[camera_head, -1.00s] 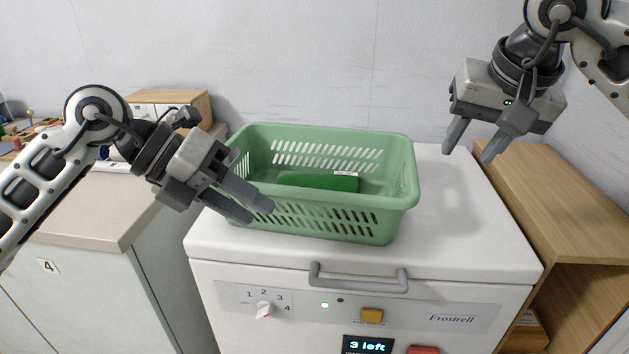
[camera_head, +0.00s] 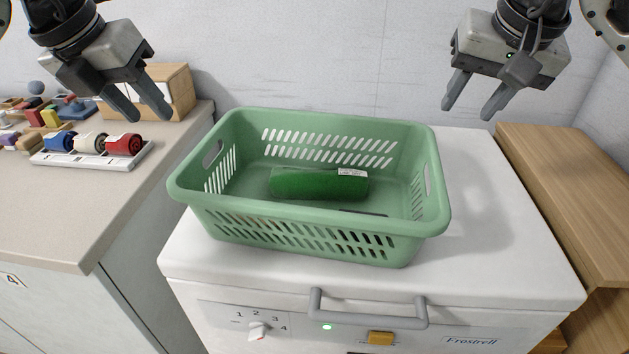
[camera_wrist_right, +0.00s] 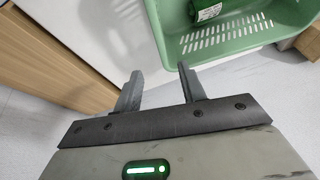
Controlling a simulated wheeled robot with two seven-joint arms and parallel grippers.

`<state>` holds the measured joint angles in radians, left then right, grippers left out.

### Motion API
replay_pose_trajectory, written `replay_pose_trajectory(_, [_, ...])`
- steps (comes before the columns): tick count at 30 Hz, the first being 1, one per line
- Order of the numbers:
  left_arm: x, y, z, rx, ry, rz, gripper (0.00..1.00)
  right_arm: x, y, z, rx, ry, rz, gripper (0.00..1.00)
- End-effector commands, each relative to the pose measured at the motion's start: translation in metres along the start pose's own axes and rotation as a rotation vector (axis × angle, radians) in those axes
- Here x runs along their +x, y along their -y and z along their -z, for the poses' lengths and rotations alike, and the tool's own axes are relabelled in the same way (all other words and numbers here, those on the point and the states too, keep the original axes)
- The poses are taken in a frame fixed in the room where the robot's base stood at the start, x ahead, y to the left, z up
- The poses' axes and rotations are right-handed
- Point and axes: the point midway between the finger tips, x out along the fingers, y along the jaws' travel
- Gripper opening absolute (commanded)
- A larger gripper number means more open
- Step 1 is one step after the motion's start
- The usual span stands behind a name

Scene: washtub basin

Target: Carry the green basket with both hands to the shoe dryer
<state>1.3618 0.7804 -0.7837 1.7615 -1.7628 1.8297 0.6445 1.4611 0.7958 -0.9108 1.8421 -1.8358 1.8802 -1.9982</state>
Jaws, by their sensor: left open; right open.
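The green basket (camera_head: 300,215) stands upright on the white lid of a chest appliance (camera_head: 485,215). A dark green rolled item (camera_head: 318,184) with a white label lies inside it, with a thin dark thing beside it. My left gripper (camera_head: 149,112) is open and empty, above and left of the basket. My right gripper (camera_head: 472,105) is open and empty, above and right of the basket. In the right wrist view the basket (camera_wrist_right: 225,36) is at the upper right, apart from my open right gripper (camera_wrist_right: 162,88). I cannot make out a shoe dryer.
A counter (camera_head: 60,220) at the left holds a white rack (camera_head: 92,155) of coloured rolls, several small items and a wooden box (camera_head: 165,92). A wooden shelf unit (camera_head: 570,190) stands at the right. The appliance's handle (camera_head: 368,312) is at its front.

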Motion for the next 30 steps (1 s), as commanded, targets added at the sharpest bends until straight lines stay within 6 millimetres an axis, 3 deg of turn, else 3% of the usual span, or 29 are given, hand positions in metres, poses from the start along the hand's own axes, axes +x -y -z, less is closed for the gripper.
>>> replay_pose_trajectory(5, [0.019, 0.000, 0.001, 0.000, -0.005, 0.001, 0.41, 0.019, -0.001, -0.001, 0.001, 0.005, -0.002, 0.41])
replay_pose_trajectory(21, [0.123, 0.001, 0.001, 0.001, -0.005, 0.003, 0.41, 0.123, 0.000, -0.001, 0.000, 0.005, -0.001, 0.41])
replay_pose_trajectory(30, [0.155, 0.001, 0.000, 0.002, -0.002, 0.002, 0.41, 0.155, 0.000, -0.001, -0.001, 0.002, -0.001, 0.41])
